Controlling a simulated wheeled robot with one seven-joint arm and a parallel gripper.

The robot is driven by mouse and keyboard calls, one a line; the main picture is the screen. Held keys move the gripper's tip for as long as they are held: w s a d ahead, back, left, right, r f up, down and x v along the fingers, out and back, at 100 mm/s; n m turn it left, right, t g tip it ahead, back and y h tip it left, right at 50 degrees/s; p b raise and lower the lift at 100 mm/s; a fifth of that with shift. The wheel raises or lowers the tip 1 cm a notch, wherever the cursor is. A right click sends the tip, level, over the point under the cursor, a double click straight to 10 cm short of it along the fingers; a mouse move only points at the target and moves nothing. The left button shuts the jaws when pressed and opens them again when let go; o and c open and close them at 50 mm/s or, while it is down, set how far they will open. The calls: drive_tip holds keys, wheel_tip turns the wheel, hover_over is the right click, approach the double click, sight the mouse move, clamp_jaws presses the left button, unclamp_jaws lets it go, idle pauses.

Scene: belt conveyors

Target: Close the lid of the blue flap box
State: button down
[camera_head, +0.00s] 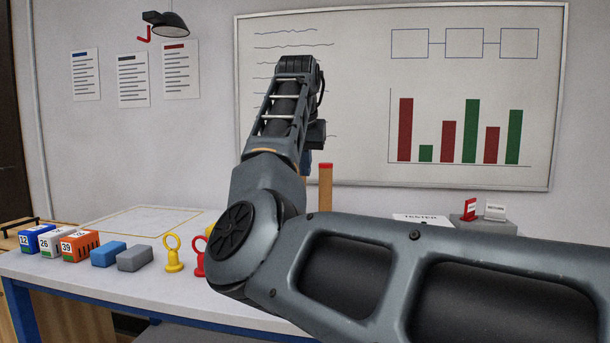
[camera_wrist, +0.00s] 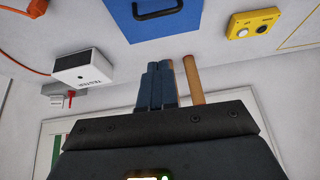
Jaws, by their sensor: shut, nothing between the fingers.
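A blue panel with a dark bar handle (camera_wrist: 155,12) shows at the top edge of the wrist view and is cut off by the frame. It looks like part of the blue flap box; I cannot tell the lid's angle. My gripper (camera_wrist: 156,66) is in the middle of the wrist view, its blue-grey fingers shut together and empty. A gap in the picture separates the fingertips from the blue panel. In the head view my arm covers the middle of the table, and I cannot make out the blue flap box there.
A wooden post (camera_wrist: 192,80) stands close beside my fingers; its red-topped end shows in the head view (camera_head: 326,180). A white tester box (camera_wrist: 84,68) and a yellow two-button box (camera_wrist: 253,23) flank the blue panel. Small boxes (camera_head: 80,246), blocks (camera_head: 108,254) and a yellow ring piece (camera_head: 174,257) line the table's left.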

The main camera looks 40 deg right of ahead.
drive_tip(key=x, duration=0.8)
drive_tip(key=shift+f, duration=0.2)
drive_tip(key=shift+s+a+f+b, duration=0.1)
drive_tip(key=shift+a+f+b, duration=0.1)
drive_tip(key=shift+f, duration=0.35)
drive_tip(key=shift+s+a+f+b, duration=0.1)
drive_tip(key=shift+a+f+b, duration=0.1)
drive_tip(key=shift+f, duration=0.3)
drive_tip(key=shift+s+a+f, duration=0.1)
drive_tip(key=shift+s+f, duration=0.05)
drive_tip(key=shift+f, duration=0.4)
drive_tip(key=shift+f, duration=0.1)
